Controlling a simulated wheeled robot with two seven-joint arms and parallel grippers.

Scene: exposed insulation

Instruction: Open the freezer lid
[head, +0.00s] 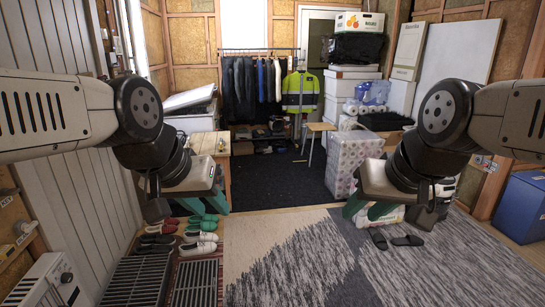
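A white chest-like unit (190,123), which looks like the freezer, stands at the back left against the wall. Its white top panel (190,97) sits tilted, higher toward the right; I cannot tell whether this is the lid or a loose board. My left gripper (204,205) hangs in front of it, nearer to me and well apart from it, with its green fingers spread and empty. My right gripper (367,208) hangs at the right above the rug, its green fingers also spread and empty. The unit's lower part is hidden behind a wooden piece.
A light wooden cabinet (210,144) stands in front of the white unit. Several shoes (199,236) lie at left by dark floor grates (152,282). A patterned box (350,158) stands right of the dark mat (281,182). The rug (285,255) is mostly clear, with black slippers (407,240) on it.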

